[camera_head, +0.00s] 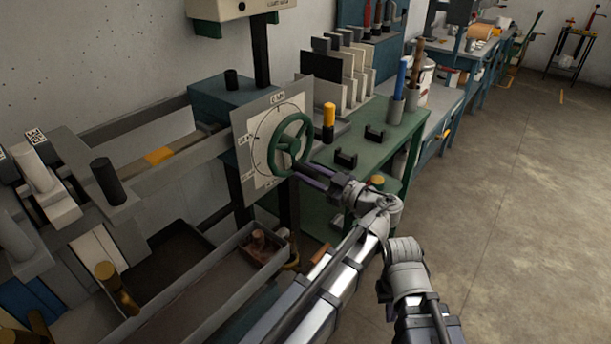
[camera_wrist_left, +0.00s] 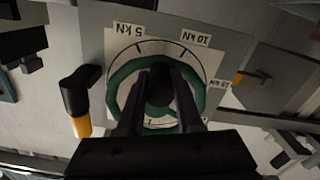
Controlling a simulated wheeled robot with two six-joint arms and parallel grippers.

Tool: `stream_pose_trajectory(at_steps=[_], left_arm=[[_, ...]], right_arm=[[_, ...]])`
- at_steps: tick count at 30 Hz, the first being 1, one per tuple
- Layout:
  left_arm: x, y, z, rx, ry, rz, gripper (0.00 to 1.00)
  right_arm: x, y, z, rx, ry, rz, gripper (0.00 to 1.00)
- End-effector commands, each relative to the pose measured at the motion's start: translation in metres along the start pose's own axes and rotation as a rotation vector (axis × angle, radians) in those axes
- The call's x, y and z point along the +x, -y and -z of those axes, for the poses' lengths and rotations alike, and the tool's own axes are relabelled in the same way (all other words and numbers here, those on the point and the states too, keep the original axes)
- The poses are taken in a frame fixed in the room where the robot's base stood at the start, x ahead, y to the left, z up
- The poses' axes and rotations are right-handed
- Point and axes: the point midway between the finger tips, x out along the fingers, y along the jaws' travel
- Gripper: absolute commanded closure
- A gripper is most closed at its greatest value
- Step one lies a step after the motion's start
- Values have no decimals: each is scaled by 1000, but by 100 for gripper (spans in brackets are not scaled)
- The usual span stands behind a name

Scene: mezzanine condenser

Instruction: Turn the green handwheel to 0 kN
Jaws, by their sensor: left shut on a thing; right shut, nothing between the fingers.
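The green handwheel (camera_head: 290,144) stands upright in front of a white dial plate (camera_head: 258,128). The top label reads like 0 kN; the other labels there are too small to read surely. I cannot make out a pointer.
A black and yellow handle (camera_head: 328,118) stands just right of the dial; it also shows in the left wrist view (camera_wrist_left: 80,100). A green bench (camera_head: 385,150) holds black brackets and upright plates. A grey trough (camera_head: 215,285) lies below. Open floor (camera_head: 510,200) is at right.

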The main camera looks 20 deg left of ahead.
Motion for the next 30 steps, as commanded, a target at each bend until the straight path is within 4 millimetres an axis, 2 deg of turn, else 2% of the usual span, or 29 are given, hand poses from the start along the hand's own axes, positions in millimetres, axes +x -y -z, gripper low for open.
stream_pose_trajectory(at_steps=[12,27,28,30], left_arm=[[0,-11,-1,-169,0,0,100],[0,-12,-1,-188,-1,1,100],[0,-12,-1,-188,-1,1,64],[0,-12,-1,-188,-1,1,56]], right_arm=[[-2,0,0,0,0,0,100],[-2,0,0,0,0,0,100],[-2,0,0,0,0,0,100],[-2,0,0,0,0,0,100]])
